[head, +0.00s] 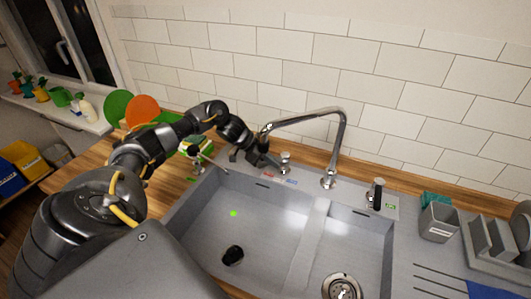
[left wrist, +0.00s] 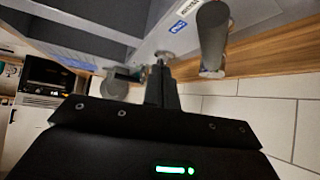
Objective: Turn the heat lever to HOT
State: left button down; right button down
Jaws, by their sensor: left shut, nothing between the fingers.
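The heat lever (head: 284,157) is a small silver handle on the sink's rear ledge, left of the tall chrome tap (head: 330,178). A red label (head: 268,173) and a blue label (head: 291,181) lie in front of it. My left gripper (head: 268,160) is just left of the lever; I cannot tell whether they touch. In the left wrist view its fingers (left wrist: 161,88) are shut and empty. A grey cylinder (left wrist: 212,35) stands close by there, beside a blue label (left wrist: 180,29); which fitting it is, I cannot tell. My right gripper is not in view.
A second lever (head: 376,193) with a green label stands right of the tap. The grey sink (head: 260,215) lies in front. A grey holder (head: 437,222) and a dish rack (head: 495,240) are at right. Green and orange plates (head: 143,109) stand at left. The tiled wall is close behind.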

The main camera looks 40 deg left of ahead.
pick_arm(q)
jog(key=w+a+r+b, duration=0.2)
jog(key=a+r+b, duration=0.2)
jog(key=a+r, duration=0.2)
jog(key=shift+w+a+r, duration=0.2)
jog(key=shift+w+a, duration=0.2)
jog(key=shift+d, duration=0.1)
